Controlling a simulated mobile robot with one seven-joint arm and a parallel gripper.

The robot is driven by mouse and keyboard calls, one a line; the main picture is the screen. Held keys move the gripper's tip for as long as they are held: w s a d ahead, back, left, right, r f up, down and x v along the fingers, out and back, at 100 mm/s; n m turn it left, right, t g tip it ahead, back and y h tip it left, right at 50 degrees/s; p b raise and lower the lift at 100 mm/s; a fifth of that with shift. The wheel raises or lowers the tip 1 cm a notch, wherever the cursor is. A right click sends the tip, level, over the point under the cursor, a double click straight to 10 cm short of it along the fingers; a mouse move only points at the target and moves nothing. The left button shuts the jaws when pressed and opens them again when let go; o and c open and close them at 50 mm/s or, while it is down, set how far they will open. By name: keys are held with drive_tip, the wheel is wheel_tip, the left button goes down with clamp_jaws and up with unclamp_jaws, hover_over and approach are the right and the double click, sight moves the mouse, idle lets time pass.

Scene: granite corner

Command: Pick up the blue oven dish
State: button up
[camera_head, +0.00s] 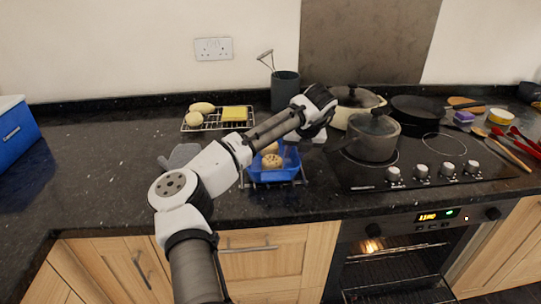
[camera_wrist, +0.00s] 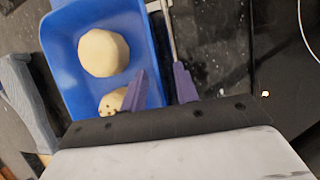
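The blue oven dish (camera_head: 284,175) sits on a wire rack on the dark counter, left of the hob. It holds round, pale, bun-like items (camera_head: 271,161). In the wrist view the dish (camera_wrist: 62,62) fills the upper left, with one pale round item (camera_wrist: 103,53) and a spotted one partly hidden by a finger. My gripper (camera_wrist: 158,68) is open. Its left purple finger overlaps the dish interior and its right finger is beyond the right rim, so the rim lies between them in the picture. Contact cannot be told. In the head view my arm hides part of the dish and the fingers are unclear.
A grey pot (camera_head: 372,138) stands on the hob just right of the dish. A cream pot (camera_head: 357,100) and black pan (camera_head: 418,108) are behind. A rack (camera_head: 215,127) with a yellow sponge is at back left. A grey object (camera_head: 180,157) lies left.

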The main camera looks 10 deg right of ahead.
drive_tip(key=shift+f, duration=0.1)
drive_tip(key=shift+c, duration=0.4)
clamp_jaws()
idle(0.9)
